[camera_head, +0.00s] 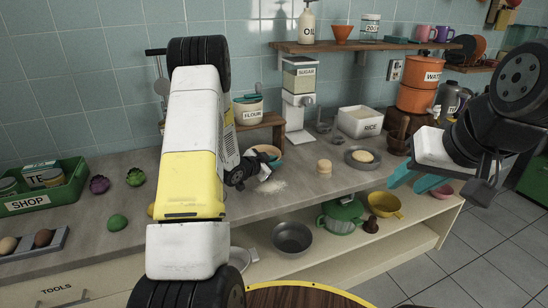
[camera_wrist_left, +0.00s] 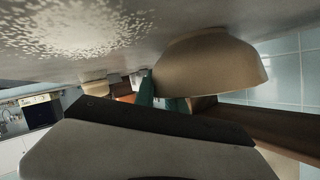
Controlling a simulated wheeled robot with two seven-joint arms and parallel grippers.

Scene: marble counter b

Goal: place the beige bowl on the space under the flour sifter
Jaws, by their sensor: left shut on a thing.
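The beige bowl (camera_wrist_left: 215,65) stands upright on the counter, though the left wrist view shows it upside down. In the head view the bowl (camera_head: 276,163) is partly hidden by my left gripper (camera_head: 262,168). My left gripper is shut on the bowl's rim, and its teal fingers (camera_wrist_left: 160,95) show in the wrist view. The flour sifter (camera_head: 250,112) is a white container labelled FLOUR on a wooden stand (camera_head: 268,121). The bowl is at the front of the stand; the space beneath is mostly hidden. My right gripper (camera_head: 419,181) is open and empty, at the right.
White powder (camera_head: 270,186) lies on the counter in front of the bowl. A sugar dispenser (camera_head: 299,80) stands right of the stand. A rice bin (camera_head: 360,122) and a plate (camera_head: 352,160) are further right. A lower shelf holds a grey bowl (camera_head: 292,240) and other dishes.

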